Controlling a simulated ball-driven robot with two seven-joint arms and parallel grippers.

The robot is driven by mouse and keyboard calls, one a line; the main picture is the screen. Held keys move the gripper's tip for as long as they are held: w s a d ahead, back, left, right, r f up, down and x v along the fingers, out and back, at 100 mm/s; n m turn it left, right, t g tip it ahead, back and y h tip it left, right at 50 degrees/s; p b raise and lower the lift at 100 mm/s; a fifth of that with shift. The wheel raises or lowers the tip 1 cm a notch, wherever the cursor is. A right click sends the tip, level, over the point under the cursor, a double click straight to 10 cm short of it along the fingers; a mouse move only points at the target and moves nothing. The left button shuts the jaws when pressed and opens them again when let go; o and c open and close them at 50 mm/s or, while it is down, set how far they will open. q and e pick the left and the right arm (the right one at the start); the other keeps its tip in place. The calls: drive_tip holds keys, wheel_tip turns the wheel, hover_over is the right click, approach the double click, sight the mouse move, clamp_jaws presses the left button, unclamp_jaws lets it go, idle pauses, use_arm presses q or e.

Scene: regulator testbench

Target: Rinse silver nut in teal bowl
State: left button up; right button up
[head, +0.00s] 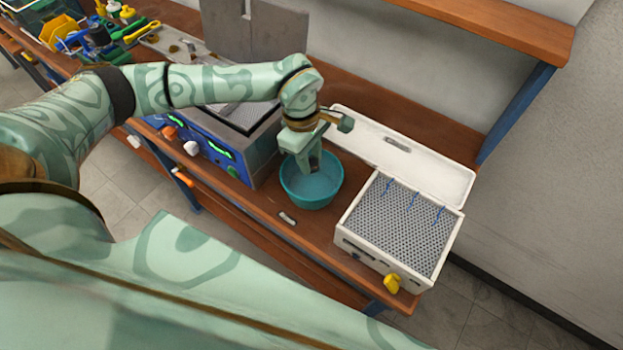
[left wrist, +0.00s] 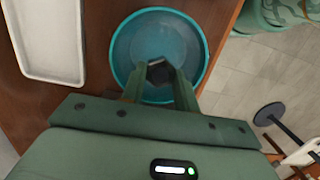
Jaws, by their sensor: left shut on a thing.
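The teal bowl (head: 318,188) stands upright on the wooden bench, between a blue-and-grey machine and a white box. My left gripper (head: 313,163) points down into the bowl from above. In the left wrist view its two fingers (left wrist: 160,76) are shut on a dark grey hex-shaped piece, the silver nut (left wrist: 160,71), over the inside of the bowl (left wrist: 130,40). I cannot tell whether the nut touches the bowl's bottom. My right gripper is in neither view.
A white box with a perforated top (head: 398,225) stands right of the bowl, with a yellow knob at its front. A white tray (head: 440,178) lies behind. The blue-and-grey machine (head: 235,150) stands close on the left. A small grey piece (head: 288,218) lies near the bench's front edge.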

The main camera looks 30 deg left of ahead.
use_arm(q)
drive_tip(key=shift+r, duration=0.1)
idle(0.5)
wheel_tip(320, 180, up, 4)
drive_tip(key=p, duration=0.3)
